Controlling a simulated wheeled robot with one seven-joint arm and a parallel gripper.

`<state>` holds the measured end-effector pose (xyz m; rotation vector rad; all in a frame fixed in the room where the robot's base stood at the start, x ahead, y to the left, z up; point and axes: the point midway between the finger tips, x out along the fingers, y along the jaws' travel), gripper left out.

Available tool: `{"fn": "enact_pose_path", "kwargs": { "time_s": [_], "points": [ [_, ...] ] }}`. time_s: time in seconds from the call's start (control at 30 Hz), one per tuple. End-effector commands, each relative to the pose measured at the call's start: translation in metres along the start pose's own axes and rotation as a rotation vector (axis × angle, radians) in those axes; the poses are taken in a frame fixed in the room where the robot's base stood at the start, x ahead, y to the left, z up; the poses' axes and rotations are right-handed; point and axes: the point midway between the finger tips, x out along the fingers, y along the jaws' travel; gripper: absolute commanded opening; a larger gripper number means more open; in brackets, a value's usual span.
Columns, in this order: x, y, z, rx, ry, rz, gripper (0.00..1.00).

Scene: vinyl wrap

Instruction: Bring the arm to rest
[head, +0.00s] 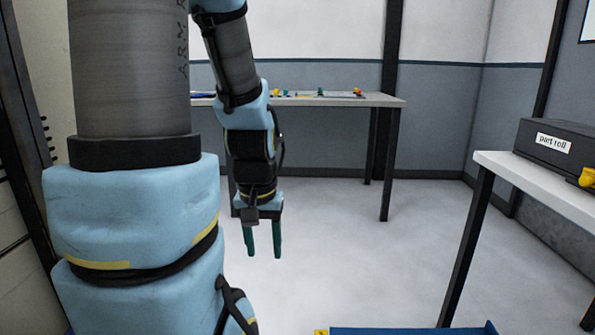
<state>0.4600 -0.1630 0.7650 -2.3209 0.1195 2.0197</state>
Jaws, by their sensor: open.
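My gripper (263,250) hangs at the end of my arm, left of the picture's middle. Its two dark green fingers point down and stand apart, with nothing between them. It is open and empty over the pale floor, in front of the far table. My arm links fill much of the left side of the view and hide what lies behind them.
A far table (385,101) carries several small coloured items. At right a white table (540,182) bears a dark box (570,145) with a label and a yellow part (588,179). A blue edge (410,331) shows at the bottom. The floor (350,240) between is clear.

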Motion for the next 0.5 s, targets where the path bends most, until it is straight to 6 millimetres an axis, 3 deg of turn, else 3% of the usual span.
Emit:
{"fn": "enact_pose_path", "kwargs": {
  "time_s": [0.03, 0.1, 0.3, 0.5],
  "points": [
    [-0.032, 0.000, -0.004, 0.000, 0.000, 0.000, 0.52],
    [-0.053, 0.000, -0.007, 0.000, 0.000, 0.000, 0.52],
    [-0.113, 0.000, -0.016, 0.000, 0.000, 0.000, 0.52],
    [-0.157, 0.001, -0.022, 0.000, 0.000, 0.000, 0.52]
  ]
}}
